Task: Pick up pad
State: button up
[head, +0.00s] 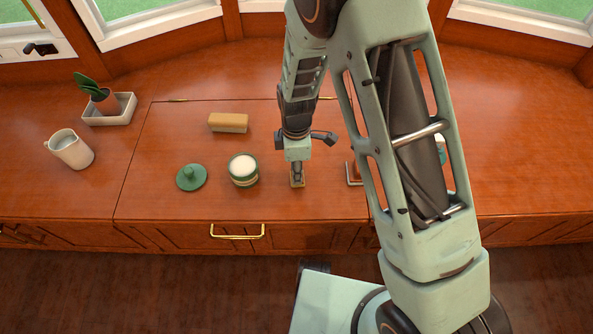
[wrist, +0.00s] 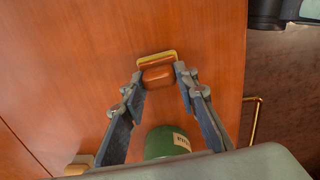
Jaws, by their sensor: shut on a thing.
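The pad appears at or very near the counter surface; I cannot tell if there is a gap.
An open green tin (head: 243,172) with white contents stands left of my gripper, with its green lid (head: 191,178) beside it. A wooden-backed brush (head: 228,122), a white mug (head: 72,149) and a tray (head: 124,112) with a potted plant are farther left. My arm partly hides an item (head: 353,174) to the right.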

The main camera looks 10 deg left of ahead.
notch_tip(320, 180, up, 2)
jog(key=shift+r+p, duration=0.25)
jog(key=shift+p, duration=0.05)
jog(key=s+a+r+p, duration=0.1)
jog(key=s+a+r, duration=0.1)
jog(key=s+r, duration=0.3)
jog(key=s+a+r+p, duration=0.2)
jog(key=s+r, duration=0.3)
jog(key=s, duration=0.3)
jog(key=shift+a, duration=0.3)
jog(key=shift+s, duration=0.1)
